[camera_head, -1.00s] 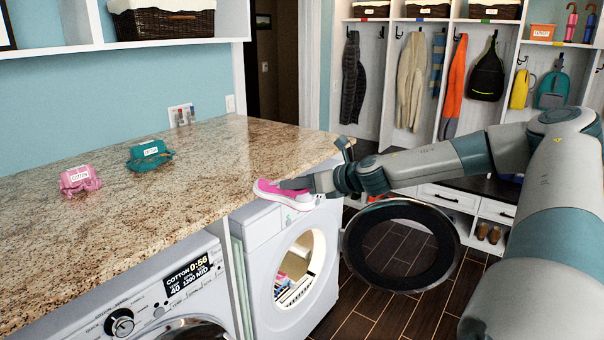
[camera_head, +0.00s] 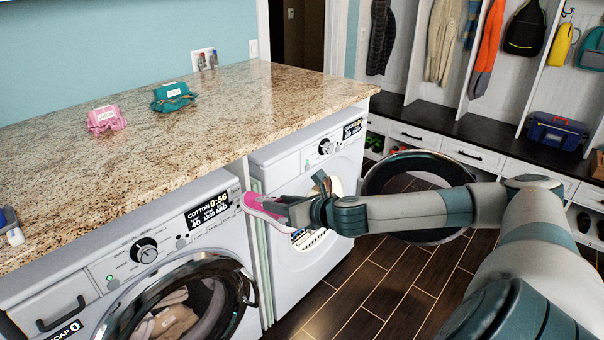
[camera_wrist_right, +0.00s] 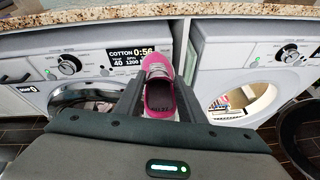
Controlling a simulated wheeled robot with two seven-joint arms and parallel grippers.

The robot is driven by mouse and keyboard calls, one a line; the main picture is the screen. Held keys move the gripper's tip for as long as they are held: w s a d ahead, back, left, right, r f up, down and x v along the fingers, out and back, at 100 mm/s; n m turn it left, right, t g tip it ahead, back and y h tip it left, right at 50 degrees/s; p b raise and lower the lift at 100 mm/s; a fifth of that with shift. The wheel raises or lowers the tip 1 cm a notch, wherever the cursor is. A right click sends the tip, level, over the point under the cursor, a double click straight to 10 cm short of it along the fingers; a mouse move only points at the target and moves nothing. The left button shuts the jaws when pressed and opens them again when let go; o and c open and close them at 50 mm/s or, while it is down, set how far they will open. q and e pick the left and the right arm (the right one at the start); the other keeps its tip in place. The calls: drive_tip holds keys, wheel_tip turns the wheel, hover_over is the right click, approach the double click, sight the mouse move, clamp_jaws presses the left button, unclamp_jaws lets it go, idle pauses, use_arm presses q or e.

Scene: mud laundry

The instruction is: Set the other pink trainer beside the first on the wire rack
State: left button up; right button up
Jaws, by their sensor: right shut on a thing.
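My right gripper (camera_head: 287,208) is shut on a pink trainer (camera_head: 258,206) with a pale sole. It holds the trainer in the air in front of the two white machines, below the counter's front edge. In the right wrist view the trainer (camera_wrist_right: 159,92) sits between the two fingers, its toe pointing away from me and its open collar towards me. My left gripper is out of view.
A granite counter (camera_head: 200,130) bears pink (camera_head: 106,119) and teal (camera_head: 172,97) labelled bundles. Below it are a washer (camera_head: 180,260) with its door shut and a second machine (camera_head: 310,160) with its round door (camera_head: 420,190) swung open. A cubby bench (camera_head: 450,125) stands behind.

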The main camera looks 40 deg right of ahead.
use_arm(q)
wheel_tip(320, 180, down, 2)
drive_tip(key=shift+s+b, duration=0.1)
drive_tip(key=shift+b, duration=0.8)
use_arm(e)
drive_tip(key=s+a+f, duration=0.2)
drive_tip(key=s+a, duration=0.1)
drive_tip(key=a, duration=0.9)
drive_tip(key=s+a+f, duration=0.3)
drive_tip(key=s+a, duration=0.1)
drive_tip(key=a, duration=0.9)
drive_tip(key=shift+a+f, duration=0.15)
drive_tip(key=shift+f, duration=0.05)
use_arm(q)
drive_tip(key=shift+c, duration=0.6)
